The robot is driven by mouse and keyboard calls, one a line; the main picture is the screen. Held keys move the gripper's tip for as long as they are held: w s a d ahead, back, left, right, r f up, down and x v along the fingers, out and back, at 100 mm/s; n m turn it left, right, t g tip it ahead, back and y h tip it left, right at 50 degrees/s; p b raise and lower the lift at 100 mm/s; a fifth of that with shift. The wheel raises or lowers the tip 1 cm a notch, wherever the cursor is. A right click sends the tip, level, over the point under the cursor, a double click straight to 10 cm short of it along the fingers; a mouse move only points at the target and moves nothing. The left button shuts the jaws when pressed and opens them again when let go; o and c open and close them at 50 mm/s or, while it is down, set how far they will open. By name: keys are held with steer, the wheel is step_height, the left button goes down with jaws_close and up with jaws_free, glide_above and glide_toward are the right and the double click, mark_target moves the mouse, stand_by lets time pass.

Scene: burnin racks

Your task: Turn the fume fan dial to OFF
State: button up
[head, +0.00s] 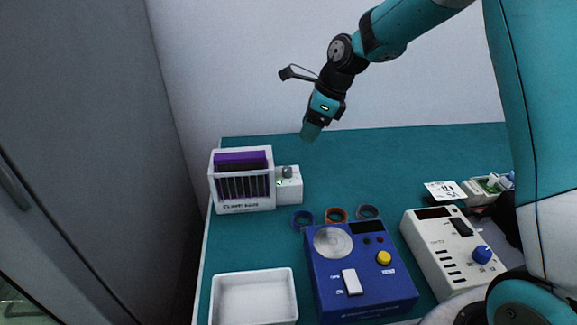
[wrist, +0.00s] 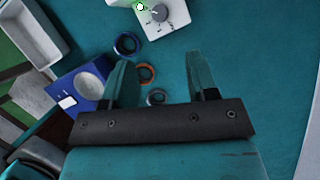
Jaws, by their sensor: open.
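The dial is a grey knob (head: 287,172) on a small white box (head: 291,191) attached to the right side of a white slatted unit (head: 243,207) at the back left of the table. In the wrist view the dial (wrist: 158,13) is at the top, with small dark marks around it that are too small to read; I cannot tell its setting. My gripper (head: 311,131) is above and slightly right of the dial in the head view, apart from it.
Blue (head: 302,220), orange (head: 336,215) and grey (head: 368,212) rings lie in front of the dial. A blue device (head: 325,285) with a yellow knob, a white panel (head: 425,240) with a blue knob, and a white tray (head: 254,274) stand nearer. The table behind the rings is clear.

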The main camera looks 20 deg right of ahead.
mark_target(287, 168)
steer(key=p+x, duration=0.1)
steer(key=x, duration=1.2)
steer(key=shift+f, duration=0.1)
steer(key=c, duration=0.9)
